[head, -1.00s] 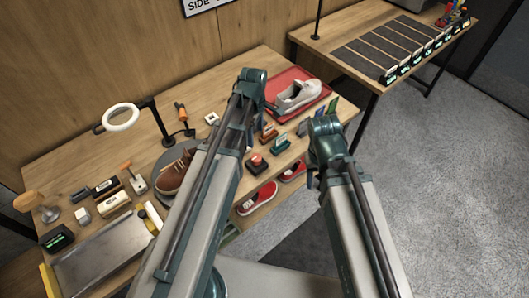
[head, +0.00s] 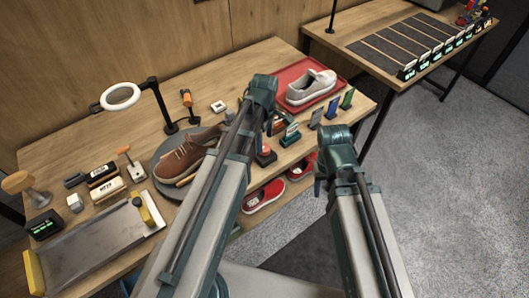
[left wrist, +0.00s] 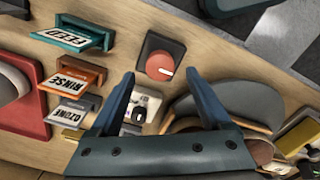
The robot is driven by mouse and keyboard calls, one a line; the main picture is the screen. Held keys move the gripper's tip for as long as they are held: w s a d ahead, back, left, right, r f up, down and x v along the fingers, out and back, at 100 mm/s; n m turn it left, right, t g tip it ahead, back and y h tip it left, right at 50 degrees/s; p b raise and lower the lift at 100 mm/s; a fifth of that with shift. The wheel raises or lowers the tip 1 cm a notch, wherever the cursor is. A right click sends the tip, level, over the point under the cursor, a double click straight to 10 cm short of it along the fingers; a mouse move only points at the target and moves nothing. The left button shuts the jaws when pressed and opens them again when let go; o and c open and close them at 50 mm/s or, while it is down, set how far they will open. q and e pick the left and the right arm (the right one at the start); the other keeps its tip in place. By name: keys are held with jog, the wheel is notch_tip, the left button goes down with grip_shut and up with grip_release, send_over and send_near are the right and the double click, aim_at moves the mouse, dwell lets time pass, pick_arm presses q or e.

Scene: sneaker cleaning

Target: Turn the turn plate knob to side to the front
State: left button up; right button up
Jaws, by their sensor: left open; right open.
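The turn plate (head: 165,150) is a dark grey disc on the workbench with a brown shoe (head: 184,158) on it. It also shows at the right of the left wrist view (left wrist: 245,97). My right gripper (head: 319,184) is open and empty off the bench's front edge.
A ring lamp (head: 121,97) stands behind the plate. Red shoes (head: 263,195) are below the bench top.

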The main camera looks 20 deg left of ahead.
aim_at(265, 147)
pick_arm(q)
jog(key=shift+f+b, duration=1.4)
jog(key=shift+f, duration=0.55)
grip_shut()
